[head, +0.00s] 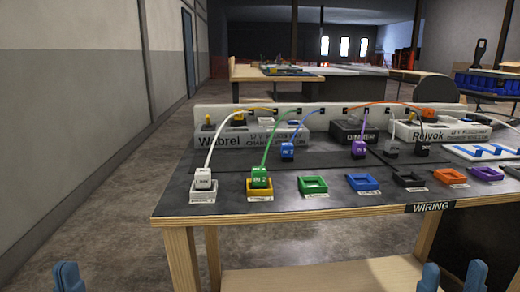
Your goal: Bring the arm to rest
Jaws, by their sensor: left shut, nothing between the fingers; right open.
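My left gripper (68,277) shows at the bottom left edge, its blue fingers together with nothing between them. My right gripper (450,277) shows at the bottom right, its two blue fingers apart and empty. Both are low in front of the wiring table (330,205) and apart from it. Most of both arms is out of view.
A white plug (203,178) stands in a white socket and a green plug (260,176) in a yellow one. Green (313,186), blue (362,183) and several other sockets line the front edge. Cables arch to the back panel. Floor on the left is clear.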

